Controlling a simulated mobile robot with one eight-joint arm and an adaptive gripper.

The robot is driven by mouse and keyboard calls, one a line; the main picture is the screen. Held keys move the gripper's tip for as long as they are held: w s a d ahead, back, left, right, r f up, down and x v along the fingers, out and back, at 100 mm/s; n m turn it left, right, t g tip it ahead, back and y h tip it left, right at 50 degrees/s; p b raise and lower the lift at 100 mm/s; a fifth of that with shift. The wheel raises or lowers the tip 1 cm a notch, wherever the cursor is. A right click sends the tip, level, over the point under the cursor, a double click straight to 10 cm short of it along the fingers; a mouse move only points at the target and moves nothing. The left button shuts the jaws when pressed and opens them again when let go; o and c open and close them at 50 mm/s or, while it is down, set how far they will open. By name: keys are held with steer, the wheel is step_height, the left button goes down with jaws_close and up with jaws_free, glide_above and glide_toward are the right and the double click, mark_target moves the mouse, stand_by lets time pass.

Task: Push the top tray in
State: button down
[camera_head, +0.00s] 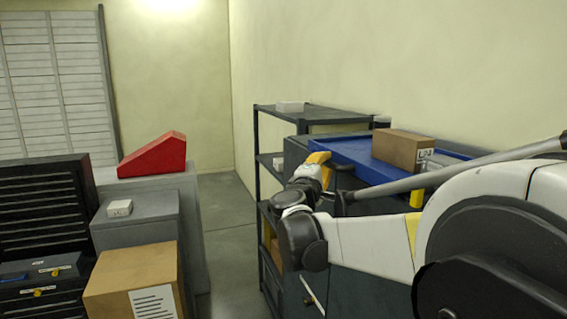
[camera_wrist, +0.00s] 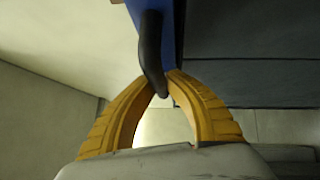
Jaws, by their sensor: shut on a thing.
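The top tray is blue (camera_head: 345,149) and sits on the dark cabinet at the right in the head view. Its edge also shows in the wrist view (camera_wrist: 169,40). A black curved handle (camera_wrist: 151,50) is on the tray's front. My gripper (camera_wrist: 165,84) has yellow fingers, and their tips are closed around the lower end of this handle. In the head view my gripper (camera_head: 318,158) is at the tray's near left corner. My arm hides part of the tray and the cabinet front.
A cardboard box (camera_head: 398,150) with a label stands on the tray. A dark shelf rack (camera_head: 310,116) stands behind, against the wall. At the left are a red wedge-shaped thing (camera_head: 153,155), grey cabinets and another cardboard box (camera_head: 128,277). Bare floor (camera_head: 226,225) lies between.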

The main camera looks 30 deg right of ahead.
steer(key=shift+s+d+b, duration=0.15)
steer(key=shift+d+b, duration=0.05)
steer(key=shift+d, duration=0.5)
steer(key=shift+s+d+b, duration=0.15)
steer(key=shift+d, duration=0.5)
steer(key=c, duration=1.4)
jaws_free()
steer(key=shift+w+a, duration=0.1)
steer(key=shift+a, duration=0.1)
steer(key=v, duration=1.2)
